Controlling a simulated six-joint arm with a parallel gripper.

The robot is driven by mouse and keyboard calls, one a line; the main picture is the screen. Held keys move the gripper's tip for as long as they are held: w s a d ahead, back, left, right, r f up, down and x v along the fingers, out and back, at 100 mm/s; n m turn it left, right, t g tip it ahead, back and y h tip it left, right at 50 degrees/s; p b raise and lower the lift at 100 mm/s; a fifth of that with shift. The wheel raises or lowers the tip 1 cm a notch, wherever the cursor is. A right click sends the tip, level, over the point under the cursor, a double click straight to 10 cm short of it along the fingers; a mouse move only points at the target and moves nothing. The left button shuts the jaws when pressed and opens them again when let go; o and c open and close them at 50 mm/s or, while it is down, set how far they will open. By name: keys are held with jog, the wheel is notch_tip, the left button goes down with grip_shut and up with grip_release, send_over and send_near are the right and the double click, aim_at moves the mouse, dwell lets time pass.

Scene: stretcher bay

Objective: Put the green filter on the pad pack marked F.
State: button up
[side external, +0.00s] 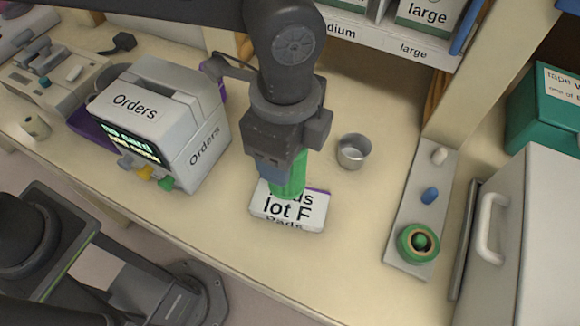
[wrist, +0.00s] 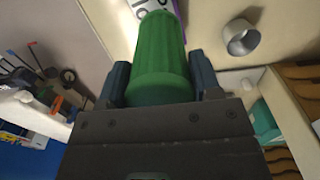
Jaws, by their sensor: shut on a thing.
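The green filter (side external: 291,176) is a ribbed green cylinder, upright in the side view. My gripper (side external: 284,178) is shut on it, with its fingers pointing down. In the wrist view the filter (wrist: 158,60) sits between the two blue-grey fingers of my gripper (wrist: 160,85). The pad pack marked F (side external: 290,211) is a white block lettered "lot F" on the bench, directly below the filter. The filter's lower end overlaps the pack's back part in the side view. I cannot tell whether they touch. Part of the pack (wrist: 152,8) shows beyond the filter in the wrist view.
A small metal cup (side external: 354,151) stands right of the pack. A grey "Orders" device (side external: 160,120) stands to the left. A tray (side external: 408,225) with a green ring (side external: 418,243) and small items lies to the right. The bench in front of the cup is clear.

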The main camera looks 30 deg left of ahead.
aim_at(296, 185)
jog(key=shift+s+d+f, duration=0.15)
jog(key=shift+d, duration=0.2)
jog(key=shift+f, duration=2.05)
jog(key=shift+f, duration=0.15)
jog(key=o, duration=1)
